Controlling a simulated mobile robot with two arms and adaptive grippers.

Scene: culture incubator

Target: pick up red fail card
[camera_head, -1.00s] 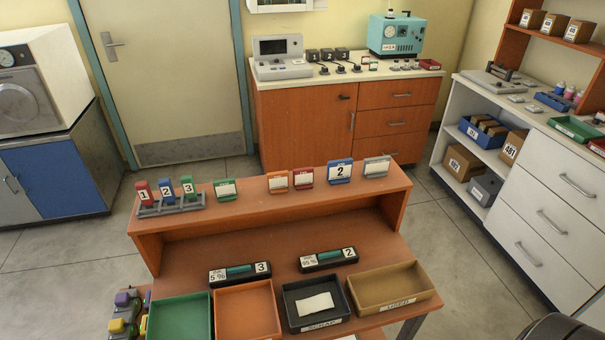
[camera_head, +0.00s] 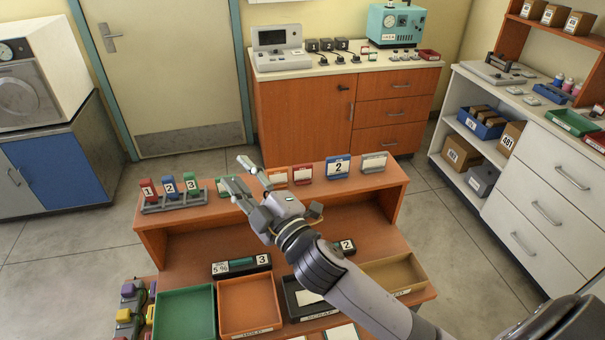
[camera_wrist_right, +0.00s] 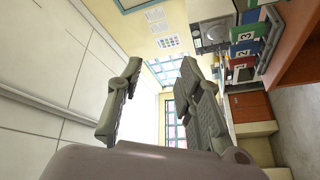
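A small red card (camera_head: 302,175) with a white label stands upright in a row of cards on the top shelf of the orange-brown bench. Its label text is too small to read. An orange card (camera_head: 277,177) is to its left and a blue card marked 2 (camera_head: 338,167) to its right. My right gripper (camera_head: 234,173) is over the left part of that shelf, left of the red card and apart from it. Its fingers are spread and empty, as the right wrist view (camera_wrist_right: 160,80) also shows. It partly hides a green card (camera_head: 222,187). My left gripper is out of view.
A rack (camera_head: 172,204) with red, blue and green numbered pieces stands left on the shelf. Below are a green tray (camera_head: 185,315), an orange tray (camera_head: 250,305), a black tray and a tan tray (camera_head: 395,275). My right arm covers part of the bench.

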